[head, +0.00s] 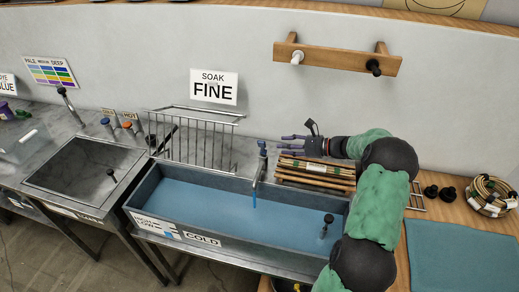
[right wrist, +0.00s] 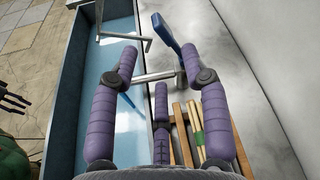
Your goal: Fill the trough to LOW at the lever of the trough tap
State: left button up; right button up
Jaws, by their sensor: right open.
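The trough (head: 137,200) is a long grey basin with blue water (head: 215,208) in it. Its front label (head: 157,228) reads HIGH and LOW; I cannot tell the level against it. The trough tap (head: 259,170) stands at the back edge with a blue lever (head: 262,147) on top. A blue stream falls from its spout. My right gripper (head: 290,145) is open and empty, just right of the lever. In the right wrist view, the blue lever (right wrist: 168,31) shows beyond and between the spread fingers, apart from them. My left gripper (right wrist: 14,100) shows partly at the left edge there.
Bundled canes (head: 315,172) lie on a rack right of the tap, under my right arm. A wire rack (head: 195,138) stands behind the trough. A sink (head: 85,165) is at left. A cane coil (head: 490,195) and teal mat (head: 460,255) lie at right.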

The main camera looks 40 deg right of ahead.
aim_at(265, 145)
jog(key=shift+a+r+h, duration=0.25)
jog(key=shift+h, duration=0.15)
jog(key=b+x, duration=0.1)
jog(key=x, duration=0.9)
jog(key=shift+w+a+f+b, duration=0.1)
jog(key=shift+w+f+b, duration=0.15)
jog(key=shift+b, duration=0.1)
jog(key=shift+c, duration=0.2)
grip_shut()
